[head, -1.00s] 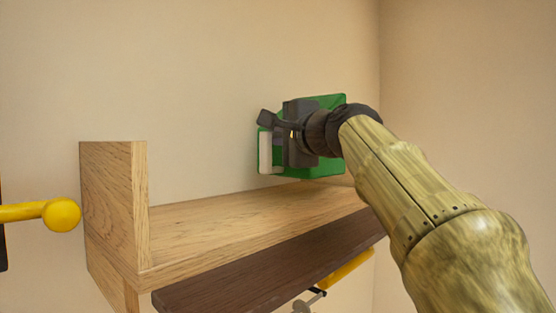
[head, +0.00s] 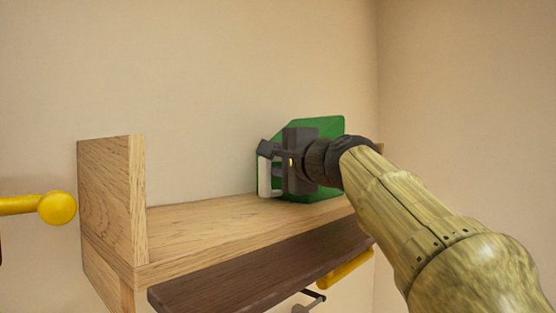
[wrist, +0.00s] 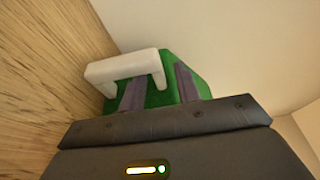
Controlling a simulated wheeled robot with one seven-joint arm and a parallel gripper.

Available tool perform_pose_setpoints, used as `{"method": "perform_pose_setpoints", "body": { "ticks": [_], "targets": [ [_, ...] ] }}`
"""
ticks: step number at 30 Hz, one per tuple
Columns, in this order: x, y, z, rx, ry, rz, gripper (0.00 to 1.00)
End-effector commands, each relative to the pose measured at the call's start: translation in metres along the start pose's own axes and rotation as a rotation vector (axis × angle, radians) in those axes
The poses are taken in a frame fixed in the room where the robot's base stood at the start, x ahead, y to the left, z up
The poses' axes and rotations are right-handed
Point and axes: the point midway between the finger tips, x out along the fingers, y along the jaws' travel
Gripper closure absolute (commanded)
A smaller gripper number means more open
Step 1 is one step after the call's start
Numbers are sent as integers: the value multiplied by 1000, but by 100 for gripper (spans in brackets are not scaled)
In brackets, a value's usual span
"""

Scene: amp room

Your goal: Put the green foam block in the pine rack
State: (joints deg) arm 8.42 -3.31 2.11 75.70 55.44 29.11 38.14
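The green foam block (head: 322,128) is at the right part of the pine rack (head: 200,228), low over its board. From the head view I cannot tell whether its underside touches the wood. My gripper (head: 280,166) is around the block and covers much of it. In the wrist view the block (wrist: 160,97) shows between and behind the two dark fingers of my gripper (wrist: 160,84), which close on it. A white bracket-shaped part (wrist: 122,66) sits against the block near the left finger; it also shows in the head view.
The rack's upright end panel (head: 108,195) stands at the left, and the board between it and the block is bare. A dark brown board (head: 250,275) runs along the front below. A yellow rod with a ball end (head: 57,207) is at far left. Walls are behind and right.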

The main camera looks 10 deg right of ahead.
Motion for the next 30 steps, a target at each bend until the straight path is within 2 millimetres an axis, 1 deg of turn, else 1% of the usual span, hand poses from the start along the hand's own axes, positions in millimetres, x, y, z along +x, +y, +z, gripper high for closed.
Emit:
{"method": "perform_pose_setpoints", "body": {
  "ticks": [6,10,11,16,27,30],
  "targets": [
    [0,0,0,0,0,0,68],
    [0,-4,0,0,1,0,68],
    [-3,-2,0,-1,1,-1,68],
    [-26,1,0,-2,3,-3,68],
    [-98,1,0,-3,2,-3,68],
    [-111,0,0,-1,2,-2,68]
  ]
}}
